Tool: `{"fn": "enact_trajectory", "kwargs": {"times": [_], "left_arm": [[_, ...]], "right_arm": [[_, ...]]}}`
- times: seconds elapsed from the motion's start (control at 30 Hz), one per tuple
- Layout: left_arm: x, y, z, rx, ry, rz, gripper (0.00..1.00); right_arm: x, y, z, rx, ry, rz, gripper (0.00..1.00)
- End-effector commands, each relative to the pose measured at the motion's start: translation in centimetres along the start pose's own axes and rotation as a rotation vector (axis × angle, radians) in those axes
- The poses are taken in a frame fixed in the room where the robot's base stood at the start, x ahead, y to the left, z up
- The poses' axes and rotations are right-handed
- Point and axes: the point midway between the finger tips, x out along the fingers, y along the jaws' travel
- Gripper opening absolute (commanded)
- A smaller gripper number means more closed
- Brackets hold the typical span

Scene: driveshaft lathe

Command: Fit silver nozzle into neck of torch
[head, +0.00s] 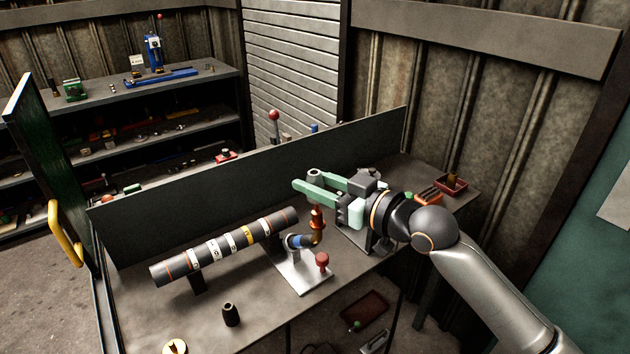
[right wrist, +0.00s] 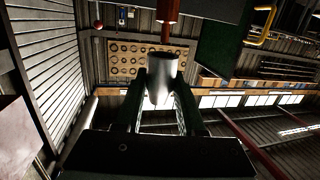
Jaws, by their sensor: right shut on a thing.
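The silver nozzle (head: 314,174) stands upright between the green fingers of my right gripper (head: 318,185). In the right wrist view my right gripper (right wrist: 158,95) is shut on the silver nozzle (right wrist: 162,70). The torch (head: 300,241) lies in a pale metal stand, its copper neck (head: 317,218) pointing up just under the nozzle. In the right wrist view a thin copper tip (right wrist: 165,33) lines up with the nozzle's end. I cannot tell whether it is inside or just short of it. My left gripper is not in view.
A banded dark shaft (head: 225,247) rests on supports left of the torch. A dark cup-like part (head: 230,314) and a brass part (head: 175,347) stand near the front edge. A low dark panel (head: 250,185) runs along the bench's back. A red tray (head: 451,184) sits at right.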

Motion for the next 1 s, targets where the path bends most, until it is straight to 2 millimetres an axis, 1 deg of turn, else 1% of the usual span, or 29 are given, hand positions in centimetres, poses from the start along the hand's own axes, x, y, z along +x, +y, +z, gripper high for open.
{"fn": "enact_trajectory", "kwargs": {"times": [0.67, 1.0], "left_arm": [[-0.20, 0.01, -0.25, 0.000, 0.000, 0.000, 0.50], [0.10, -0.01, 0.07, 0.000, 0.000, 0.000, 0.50]], "right_arm": [[0.00, 0.01, -0.05, -0.001, 0.002, -0.004, 0.00], [0.03, 0.01, 0.58, 0.000, 0.001, -0.004, 0.00]]}}
